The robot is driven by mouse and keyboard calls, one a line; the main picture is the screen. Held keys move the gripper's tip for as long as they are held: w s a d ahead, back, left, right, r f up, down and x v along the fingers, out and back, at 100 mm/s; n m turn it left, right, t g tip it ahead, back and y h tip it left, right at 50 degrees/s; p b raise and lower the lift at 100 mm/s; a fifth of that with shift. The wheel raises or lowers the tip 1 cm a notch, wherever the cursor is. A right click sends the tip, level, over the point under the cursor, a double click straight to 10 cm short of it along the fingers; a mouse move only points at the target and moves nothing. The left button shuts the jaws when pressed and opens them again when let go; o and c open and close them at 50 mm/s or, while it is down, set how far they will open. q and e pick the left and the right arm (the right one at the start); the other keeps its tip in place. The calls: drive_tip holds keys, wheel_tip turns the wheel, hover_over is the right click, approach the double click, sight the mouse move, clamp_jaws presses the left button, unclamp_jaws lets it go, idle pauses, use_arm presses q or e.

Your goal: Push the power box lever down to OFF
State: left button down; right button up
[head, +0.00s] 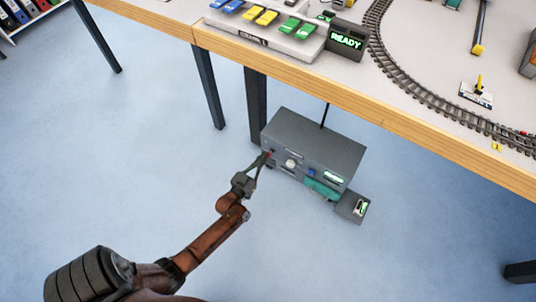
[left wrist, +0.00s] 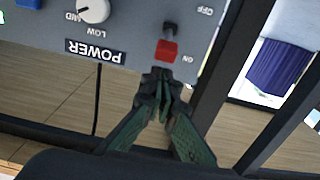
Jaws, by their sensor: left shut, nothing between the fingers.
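The grey power box (head: 315,140) stands on the floor below the table. In the left wrist view its front panel (left wrist: 120,30) appears upside down, with a POWER label. The red-tipped lever (left wrist: 167,50) sits at the ON mark; the OFF mark is at the slot's other end. In the head view the red tip (head: 268,154) is small and partly hidden by my gripper. My left gripper (head: 262,163) is shut and empty. Its fingertips (left wrist: 163,80) are right beside the red tip on the ON side; I cannot tell whether they touch it.
A white dial (left wrist: 93,10) sits beside the lever on the panel. The wooden table edge (head: 390,120) runs above the box, and a dark table leg (head: 255,100) stands close behind it. The floor to the left is clear.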

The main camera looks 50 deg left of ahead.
sight(273, 144)
use_arm(q)
drive_tip(key=shift+w, duration=0.15)
drive_tip(key=shift+b+x, duration=0.3)
drive_tip(key=shift+x, duration=2.1)
use_arm(e)
drive_tip(key=shift+s+f, duration=0.2)
drive_tip(key=shift+f, duration=0.25)
use_arm(q)
drive_tip(key=shift+f, duration=0.15)
